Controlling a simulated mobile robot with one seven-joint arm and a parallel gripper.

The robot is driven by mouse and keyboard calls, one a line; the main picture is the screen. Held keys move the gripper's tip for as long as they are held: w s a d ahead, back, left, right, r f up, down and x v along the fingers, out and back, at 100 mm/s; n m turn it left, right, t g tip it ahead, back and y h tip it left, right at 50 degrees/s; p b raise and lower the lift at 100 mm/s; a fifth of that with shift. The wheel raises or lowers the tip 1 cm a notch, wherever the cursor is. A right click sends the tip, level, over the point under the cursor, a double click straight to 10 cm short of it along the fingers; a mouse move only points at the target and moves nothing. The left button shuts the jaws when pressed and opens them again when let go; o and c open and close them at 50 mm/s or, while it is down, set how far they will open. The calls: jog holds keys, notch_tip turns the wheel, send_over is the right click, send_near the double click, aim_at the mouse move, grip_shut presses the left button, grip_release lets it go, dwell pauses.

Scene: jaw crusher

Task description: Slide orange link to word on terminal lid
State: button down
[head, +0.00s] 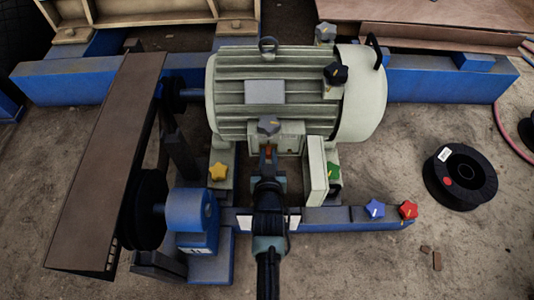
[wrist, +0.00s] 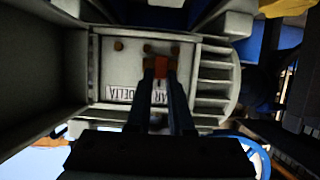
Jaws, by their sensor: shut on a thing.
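The orange link (wrist: 161,67) lies between the two dark fingertips of my gripper (wrist: 161,76), which is shut on it. A small orange bit of it also shows in the head view (head: 268,149). It is over the pale face of the terminal box (wrist: 110,70) on the motor's front. A white label (wrist: 124,93) there shows letters like "AR DELTA", partly hidden behind my fingers. The link is above the label line in the wrist view; whether it touches the face I cannot tell. A pale panel, perhaps the lid (head: 318,170), stands at the box's right in the head view.
The ribbed motor (head: 265,85) fills the back. Star knobs stand around: grey (head: 269,125), black (head: 335,73), yellow (head: 218,171), green (head: 333,170), blue (head: 374,208) and red (head: 408,209). A belt guard (head: 105,165) is left. A black spool (head: 460,177) lies right.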

jog(key=c, duration=1)
grip_release()
jog(key=shift+a, duration=0.4)
jog(key=shift+o, duration=1)
jog(key=shift+d, duration=0.15)
jog(key=p+v, duration=0.8)
jog(key=v, duration=0.5)
jog(key=shift+w+d, duration=0.1)
